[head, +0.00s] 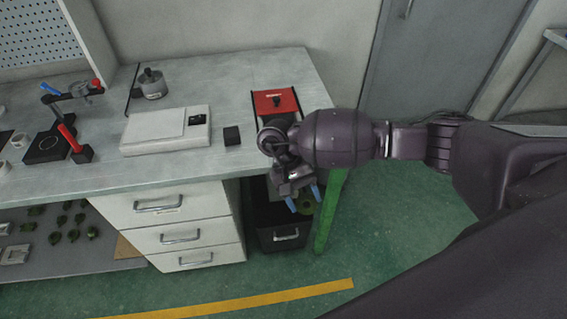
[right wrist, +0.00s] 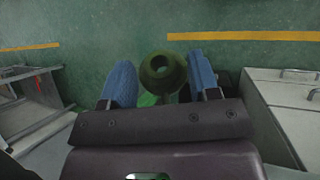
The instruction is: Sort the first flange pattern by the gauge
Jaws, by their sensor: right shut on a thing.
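My right gripper (head: 304,197), with blue fingers, points down in front of the bench's right end. It is shut on a dark green flange pattern (head: 306,206), above a black bin. In the right wrist view, the flange pattern (right wrist: 162,73) shows a round hollow end between the two blue fingers of the gripper (right wrist: 162,85). The fingers hide part of its sides. I cannot tell which item on the bench is the gauge. My left gripper is not in view.
The black bin (head: 268,237) stands on the floor right of the white drawers (head: 180,222). On the bench are a red-topped box (head: 268,104), a small black block (head: 232,136), a white flat device (head: 150,130) and a grey pot (head: 152,85). Green pieces (head: 73,236) lie on a low shelf.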

